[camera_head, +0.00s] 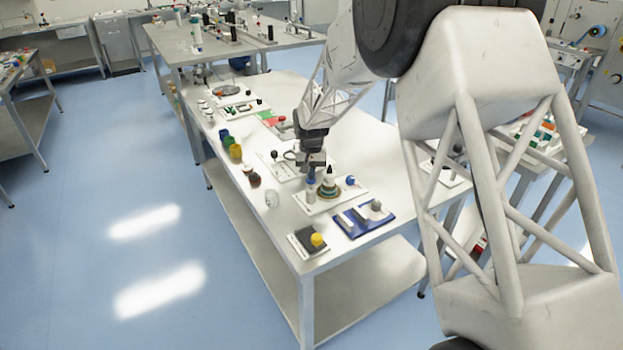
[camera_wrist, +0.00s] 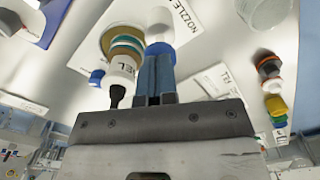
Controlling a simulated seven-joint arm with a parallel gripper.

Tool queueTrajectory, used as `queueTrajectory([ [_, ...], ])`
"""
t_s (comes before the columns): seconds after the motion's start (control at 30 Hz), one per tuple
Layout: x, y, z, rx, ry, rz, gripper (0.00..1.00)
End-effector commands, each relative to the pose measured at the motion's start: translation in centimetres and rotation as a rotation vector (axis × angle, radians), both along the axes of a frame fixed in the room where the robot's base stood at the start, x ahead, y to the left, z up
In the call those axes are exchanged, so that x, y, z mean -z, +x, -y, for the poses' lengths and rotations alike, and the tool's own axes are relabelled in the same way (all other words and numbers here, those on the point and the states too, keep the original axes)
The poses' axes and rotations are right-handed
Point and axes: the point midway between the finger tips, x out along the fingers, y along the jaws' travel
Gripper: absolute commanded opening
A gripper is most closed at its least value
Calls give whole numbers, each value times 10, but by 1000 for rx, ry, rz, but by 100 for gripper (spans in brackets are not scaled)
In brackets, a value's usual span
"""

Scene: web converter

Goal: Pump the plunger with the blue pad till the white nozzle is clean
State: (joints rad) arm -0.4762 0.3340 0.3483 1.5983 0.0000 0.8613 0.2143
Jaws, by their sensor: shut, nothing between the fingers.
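Whether the fingertips touch the blue top I cannot tell. A "NOZZLE" label lies beside this cylinder, and I cannot tell the white nozzle apart clearly. A banded bottle (camera_wrist: 124,55) with gold and green rings and a black tip stands next to the fingers; it also shows in the head view (camera_head: 328,184).
A round blue knob (camera_head: 350,180) stands at the right of the same white board (camera_head: 303,208). A blue tray (camera_head: 349,229) and a dark board with a yellow knob (camera_head: 317,240) lie nearer the front edge. Jars line the left edge, including a clear glass (camera_head: 272,199).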

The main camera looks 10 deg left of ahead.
Motion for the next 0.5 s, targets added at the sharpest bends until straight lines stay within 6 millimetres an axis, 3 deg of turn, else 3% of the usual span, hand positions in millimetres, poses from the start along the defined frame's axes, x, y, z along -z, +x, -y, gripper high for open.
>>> queueTrajectory([
  [0.5,11,0,0,0,0,0,0],
])
